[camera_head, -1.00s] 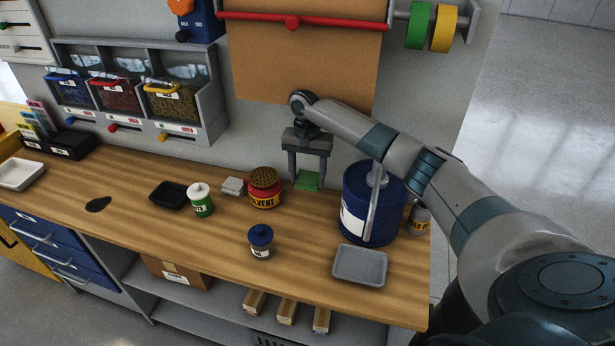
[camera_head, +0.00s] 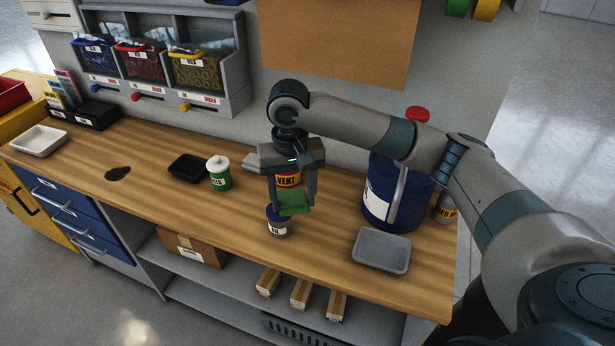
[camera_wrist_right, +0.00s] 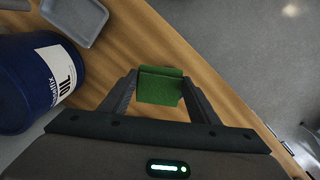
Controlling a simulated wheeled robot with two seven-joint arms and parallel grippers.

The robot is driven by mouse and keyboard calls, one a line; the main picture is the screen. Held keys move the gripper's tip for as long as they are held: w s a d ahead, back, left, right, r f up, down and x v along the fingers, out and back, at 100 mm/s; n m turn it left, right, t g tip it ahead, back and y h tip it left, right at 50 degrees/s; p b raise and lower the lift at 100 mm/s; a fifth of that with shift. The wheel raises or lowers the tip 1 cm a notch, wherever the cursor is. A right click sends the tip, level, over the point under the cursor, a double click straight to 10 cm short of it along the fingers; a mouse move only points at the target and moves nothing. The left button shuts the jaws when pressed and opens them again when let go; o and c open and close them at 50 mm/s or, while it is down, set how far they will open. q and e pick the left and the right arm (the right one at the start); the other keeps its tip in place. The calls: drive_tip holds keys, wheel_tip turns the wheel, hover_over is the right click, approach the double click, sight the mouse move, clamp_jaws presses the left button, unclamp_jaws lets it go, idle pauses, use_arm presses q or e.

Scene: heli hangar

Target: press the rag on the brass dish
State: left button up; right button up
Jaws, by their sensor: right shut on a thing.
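The green rag (camera_head: 293,203) is held between the fingertips of my right gripper (camera_head: 295,207), in the air over the bench. It also shows in the right wrist view (camera_wrist_right: 160,87) as a folded green piece between the two fingers. The brass dish, a perforated disc on top of the red solvent can (camera_head: 289,180), is hidden now behind my right gripper; only part of the can's red and yellow body shows between the fingers. The rag appears in front of and below the can in the picture, apart from the dish. My left gripper is not in view.
A small blue-lidded jar (camera_head: 278,222) stands just below the rag in the picture. A large blue can (camera_head: 376,195) and a grey tray (camera_head: 382,250) are to the right. A green-and-white tub (camera_head: 219,174) and a black tray (camera_head: 188,167) are to the left.

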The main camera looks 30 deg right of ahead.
drive_tip(key=s+a+f+n+b, duration=0.1)
drive_tip(key=s+a+n+b, duration=0.1)
drive_tip(key=s, duration=0.8)
drive_tip(key=shift+s+a+n, duration=0.4)
drive_tip(key=shift+a+n, duration=0.3)
drive_tip(key=shift+a, duration=0.1)
drive_tip(key=shift+d, duration=0.1)
